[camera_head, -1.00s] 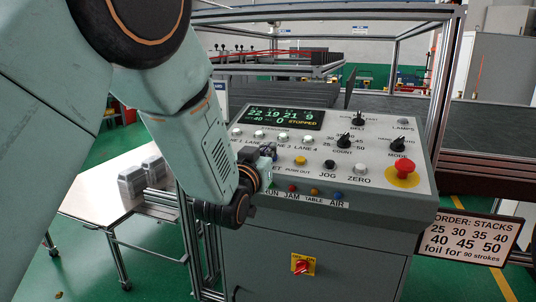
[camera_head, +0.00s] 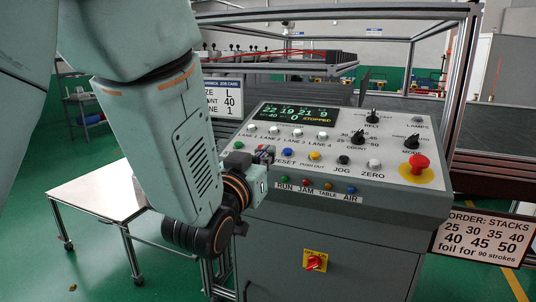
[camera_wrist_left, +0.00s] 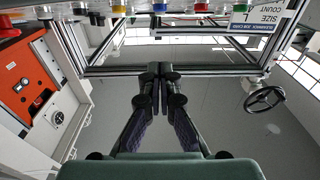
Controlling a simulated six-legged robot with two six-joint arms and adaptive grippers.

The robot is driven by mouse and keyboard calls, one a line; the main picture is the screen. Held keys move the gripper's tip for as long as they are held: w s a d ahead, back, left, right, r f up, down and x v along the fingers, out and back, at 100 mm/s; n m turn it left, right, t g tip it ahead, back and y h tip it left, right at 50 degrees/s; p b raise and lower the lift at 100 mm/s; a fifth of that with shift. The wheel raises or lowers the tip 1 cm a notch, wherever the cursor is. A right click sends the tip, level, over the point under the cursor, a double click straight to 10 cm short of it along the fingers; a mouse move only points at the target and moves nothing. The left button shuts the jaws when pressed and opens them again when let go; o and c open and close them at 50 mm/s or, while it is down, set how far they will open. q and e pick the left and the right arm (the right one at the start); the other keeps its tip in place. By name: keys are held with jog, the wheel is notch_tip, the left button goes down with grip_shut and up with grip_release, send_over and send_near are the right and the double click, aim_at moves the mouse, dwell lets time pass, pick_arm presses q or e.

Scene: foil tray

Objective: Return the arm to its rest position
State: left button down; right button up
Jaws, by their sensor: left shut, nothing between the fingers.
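My left arm reaches in from the upper left in the head view. Its left gripper (camera_head: 265,154) is at the left side of the control panel (camera_head: 400,190), close to the panel face; I cannot tell whether it touches. In the left wrist view the gripper (camera_wrist_left: 160,72) has its two fingers together, with nothing between them. My right gripper is not in view. Part of the panel's left side is hidden behind my arm.
The panel carries a red mushroom button (camera_head: 419,163), several knobs and small buttons, and a display (camera_head: 297,116) reading STOPPED. A side table (camera_head: 95,190) stands at the left. An order sign (camera_head: 484,236) hangs at the right. Green floor is open at the lower left.

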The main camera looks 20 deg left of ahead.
pick_arm(q)
jog(key=s+a+f+g+b, duration=0.15)
jog(key=s+f+g, duration=0.25)
jog(key=f, duration=0.8)
jog(key=s+f+g+b, duration=0.3)
jog(key=s+f, duration=0.1)
jog(key=f, duration=0.8)
jog(key=s+a+f+g+b, duration=0.15)
jog(key=s+f+g, duration=0.25)
jog(key=f, duration=0.8)
jog(key=s+f+g+b, duration=0.7)
jog(key=s+f+b, duration=0.1)
jog(key=s+f, duration=1.6)
jog(key=shift+s+f+n+g+y+b, duration=0.3)
jog(key=shift+s+f+n+g+b, duration=0.1)
jog(key=shift+s, duration=0.25)
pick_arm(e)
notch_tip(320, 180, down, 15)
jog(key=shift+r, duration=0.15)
pick_arm(q)
jog(key=shift+a, duration=0.1)
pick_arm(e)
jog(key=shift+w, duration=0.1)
pick_arm(q)
jog(key=shift+w, duration=0.1)
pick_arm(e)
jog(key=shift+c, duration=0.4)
